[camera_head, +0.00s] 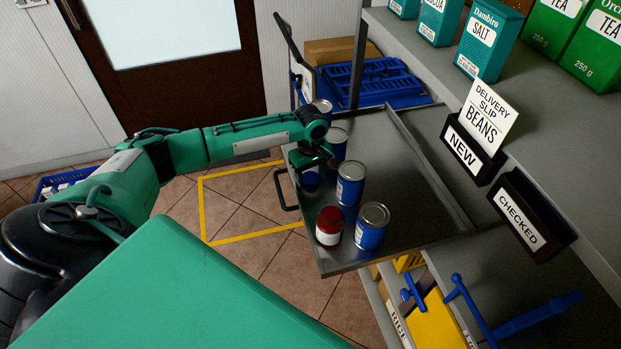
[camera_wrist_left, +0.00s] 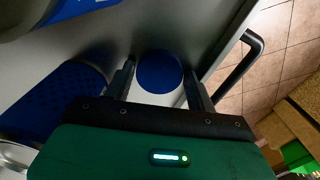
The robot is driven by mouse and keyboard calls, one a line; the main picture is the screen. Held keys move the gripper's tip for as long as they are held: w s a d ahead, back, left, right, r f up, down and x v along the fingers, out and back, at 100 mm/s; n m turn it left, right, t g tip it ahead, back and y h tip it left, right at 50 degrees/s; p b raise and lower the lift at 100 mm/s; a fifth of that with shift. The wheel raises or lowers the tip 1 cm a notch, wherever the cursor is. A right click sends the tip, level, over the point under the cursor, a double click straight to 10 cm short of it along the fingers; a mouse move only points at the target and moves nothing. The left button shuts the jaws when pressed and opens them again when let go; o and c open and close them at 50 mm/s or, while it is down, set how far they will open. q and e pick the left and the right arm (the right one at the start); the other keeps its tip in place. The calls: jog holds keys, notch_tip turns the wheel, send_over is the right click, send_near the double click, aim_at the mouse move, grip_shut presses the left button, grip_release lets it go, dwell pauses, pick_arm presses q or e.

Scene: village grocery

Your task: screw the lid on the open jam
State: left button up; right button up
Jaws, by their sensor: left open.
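A small red jar (camera_head: 329,226) with a white label stands upright near the tray's front corner. Its top looks dark red; I cannot tell whether it is open. My left gripper (camera_head: 311,168) is over the tray's left side, pointing down. In the left wrist view, its open fingers (camera_wrist_left: 160,88) stand either side of a round blue thing (camera_wrist_left: 159,71), with gaps at both sides. That blue thing shows partly under the gripper in the head view (camera_head: 310,181); I cannot tell whether it is a lid or the top of a jar. My right gripper is not in view.
Several blue cans stand on the grey tray (camera_head: 408,208), including one beside the red jar (camera_head: 372,226) and one just behind it (camera_head: 351,183). A shelf with tins and black NEW (camera_head: 467,148) and CHECKED (camera_head: 526,222) holders is at right. The tray's right part is clear.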

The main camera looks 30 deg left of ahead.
aim_at(311, 178)
pick_arm(q)
jog(key=c, duration=0.6)
jog(key=shift+r, duration=0.1)
notch_tip(311, 178, up, 20)
jog(key=b, duration=0.2)
